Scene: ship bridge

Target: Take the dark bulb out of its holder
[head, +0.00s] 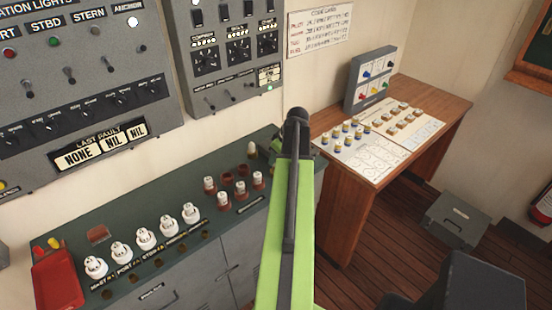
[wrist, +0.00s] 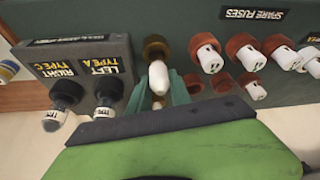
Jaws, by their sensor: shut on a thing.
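A white, unlit-looking bulb (wrist: 157,78) is between the green fingers of my gripper (wrist: 158,92) in the wrist view. My gripper is shut on it. Its base end meets a dark brown round holder (wrist: 155,44); I cannot tell whether it is still seated there or just clear of it. My fingertips are mostly hidden there behind my arm.
A grey block (wrist: 75,60) labelled left type A and right type C holds two bulbs beside my gripper. Several white spare fuses (wrist: 208,58) in red-brown sockets stand on the other side. A wooden table (head: 400,130) with cards and small parts is right of the console (head: 150,265).

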